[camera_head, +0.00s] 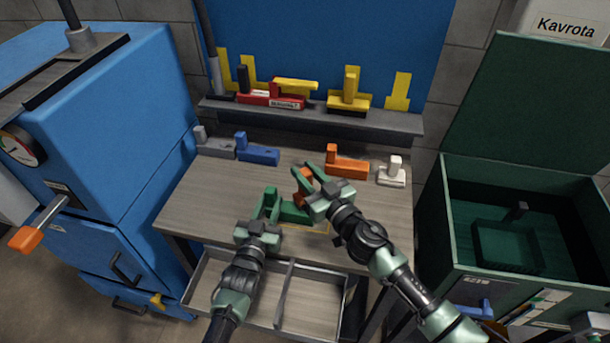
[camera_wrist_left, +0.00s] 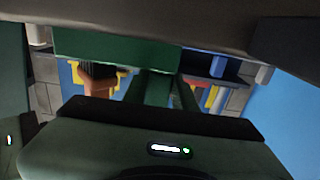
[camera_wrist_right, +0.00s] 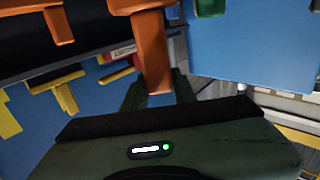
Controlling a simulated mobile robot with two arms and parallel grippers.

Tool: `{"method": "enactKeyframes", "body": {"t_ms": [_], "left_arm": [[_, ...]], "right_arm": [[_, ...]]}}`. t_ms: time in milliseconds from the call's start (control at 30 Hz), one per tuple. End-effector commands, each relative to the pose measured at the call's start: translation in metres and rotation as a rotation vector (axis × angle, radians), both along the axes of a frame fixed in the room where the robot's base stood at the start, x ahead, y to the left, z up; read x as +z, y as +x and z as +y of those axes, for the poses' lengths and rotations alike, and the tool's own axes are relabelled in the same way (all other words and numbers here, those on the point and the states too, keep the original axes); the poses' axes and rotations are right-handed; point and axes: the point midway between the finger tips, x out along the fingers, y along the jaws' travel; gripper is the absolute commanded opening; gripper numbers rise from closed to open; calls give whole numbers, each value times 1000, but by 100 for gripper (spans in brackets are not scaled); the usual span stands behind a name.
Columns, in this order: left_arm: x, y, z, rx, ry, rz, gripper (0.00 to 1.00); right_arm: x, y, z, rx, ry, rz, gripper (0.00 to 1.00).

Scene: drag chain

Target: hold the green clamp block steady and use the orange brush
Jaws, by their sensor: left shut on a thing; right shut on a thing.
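The green clamp block (camera_head: 294,212) is at the middle of the bench top. My left gripper (camera_head: 268,205) is shut on it from the front; the green block also spans the top of the left wrist view (camera_wrist_left: 150,44). My right gripper (camera_head: 308,173) is shut on the orange brush (camera_head: 303,184), just behind and right of the block. The brush's dark bristles show beside the block in the left wrist view (camera_wrist_left: 97,72). Its orange handle stands between the fingers in the right wrist view (camera_wrist_right: 152,50). Whether the bristles touch the block cannot be told.
Grey (camera_head: 215,149), blue (camera_head: 258,154), orange (camera_head: 348,167) and white (camera_head: 391,176) blocks line the bench's back. A shelf (camera_head: 385,121) above holds red and yellow ones. An open drawer (camera_head: 315,298) is in front, a blue cabinet (camera_head: 150,100) left, an open green crate (camera_head: 448,225) right.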

Motion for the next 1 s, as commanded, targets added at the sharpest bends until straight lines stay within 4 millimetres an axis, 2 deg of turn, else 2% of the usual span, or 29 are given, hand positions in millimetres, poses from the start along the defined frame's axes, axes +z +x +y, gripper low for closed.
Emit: {"method": "enactKeyframes", "body": {"t_ms": [433,933,1000], "left_arm": [[-1,0,0,0,1,2,0],[0,0,0,0,0,0,0],[0,0,0,0,0,0,0]], "right_arm": [[2,-39,15,5,12,-17,0],[-1,6,-3,0,-3,2,0],[-2,3,-1,2,-1,4,0]]}}
